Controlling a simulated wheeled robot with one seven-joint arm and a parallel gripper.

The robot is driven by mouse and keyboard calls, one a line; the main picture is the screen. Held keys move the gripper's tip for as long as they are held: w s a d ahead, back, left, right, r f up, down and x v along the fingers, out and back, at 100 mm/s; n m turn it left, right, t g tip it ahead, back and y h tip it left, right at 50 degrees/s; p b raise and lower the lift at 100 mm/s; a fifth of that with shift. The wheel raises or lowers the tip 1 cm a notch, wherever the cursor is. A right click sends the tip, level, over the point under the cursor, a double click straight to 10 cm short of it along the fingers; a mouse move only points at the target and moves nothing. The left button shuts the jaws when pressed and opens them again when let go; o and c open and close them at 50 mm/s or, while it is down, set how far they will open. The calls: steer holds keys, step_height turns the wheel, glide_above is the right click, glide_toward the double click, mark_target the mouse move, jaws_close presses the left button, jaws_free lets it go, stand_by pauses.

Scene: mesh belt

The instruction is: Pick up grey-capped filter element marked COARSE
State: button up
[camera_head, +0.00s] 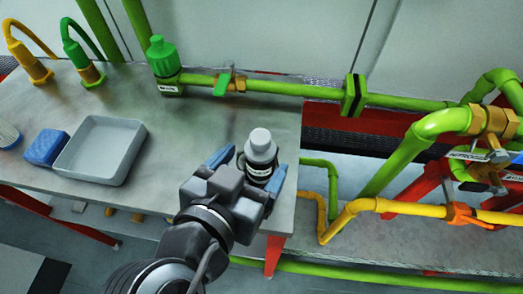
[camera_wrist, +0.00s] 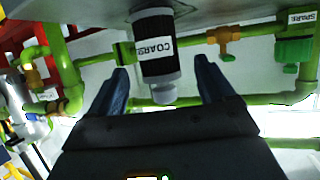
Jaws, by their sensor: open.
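The filter element (camera_head: 260,158) is a dark cylinder with a grey cap and a white label band, upright near the table's right end. In the wrist view the filter element (camera_wrist: 157,70) shows a label reading COARSE, and its grey cap points toward the gripper body. My gripper (camera_head: 248,168) is open, with one blue finger on each side of the element. In the wrist view my gripper (camera_wrist: 163,78) shows gaps between both fingers and the element. The element's lower part is partly hidden by the gripper in the head view.
A grey tray (camera_head: 72,163) and a blue block (camera_head: 46,147) are on the table's left. A green-capped housing (camera_head: 163,62) stands at the back edge, joined to green pipe (camera_head: 300,90). Yellow pipe (camera_head: 345,215) runs right of the table. The middle of the tabletop is clear.

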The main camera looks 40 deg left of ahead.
mark_target(254, 163)
steer(key=x, duration=0.4)
steer(key=shift+c, duration=0.2)
steer(key=shift+r, duration=0.1)
steer(key=c, duration=1.1)
